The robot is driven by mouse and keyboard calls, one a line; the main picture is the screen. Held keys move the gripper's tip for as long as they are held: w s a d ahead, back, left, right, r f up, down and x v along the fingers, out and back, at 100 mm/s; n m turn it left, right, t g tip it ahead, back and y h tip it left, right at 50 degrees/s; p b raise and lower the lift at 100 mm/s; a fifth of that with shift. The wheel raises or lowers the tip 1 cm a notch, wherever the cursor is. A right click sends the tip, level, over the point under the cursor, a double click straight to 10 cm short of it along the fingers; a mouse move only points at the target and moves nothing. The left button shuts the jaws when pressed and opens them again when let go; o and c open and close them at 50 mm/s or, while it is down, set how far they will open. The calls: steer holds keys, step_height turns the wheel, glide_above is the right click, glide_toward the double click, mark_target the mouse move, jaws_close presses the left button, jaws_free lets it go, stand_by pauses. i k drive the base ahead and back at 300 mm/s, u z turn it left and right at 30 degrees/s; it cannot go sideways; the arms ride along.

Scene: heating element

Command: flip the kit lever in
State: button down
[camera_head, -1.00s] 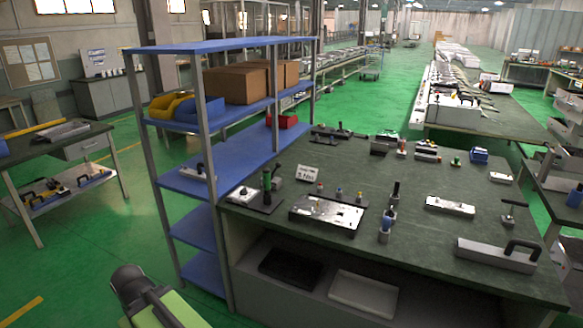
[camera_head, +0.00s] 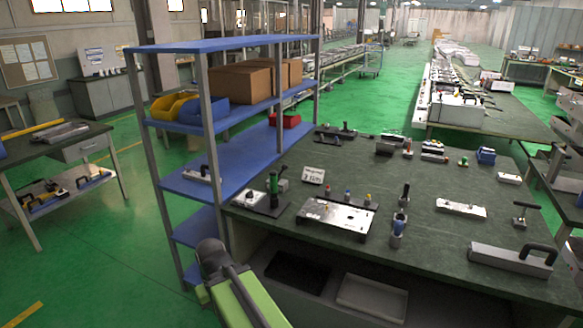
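A metal plate fixture (camera_head: 337,216) with several small knobs along its back edge lies near the table's front left. Left of it is a dark base with a white block and an upright green-handled lever (camera_head: 273,183). I cannot tell for certain which part is the kit lever. My green arm link with its dark rounded end shows at bottom centre, in front of the shelf and the table's left front corner. No gripper fingers can be made out. The arm is apart from the fixtures on the table.
A blue shelf rack (camera_head: 228,155) with boxes and bins stands left of the dark green table (camera_head: 425,245). A small sign (camera_head: 313,176) stands behind the plate. Upright tools (camera_head: 398,228) and a long grey block with a black handle (camera_head: 510,260) are to the right. Green floor is open at left.

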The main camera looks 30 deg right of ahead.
mark_target(284, 166)
steer(key=i, duration=0.95)
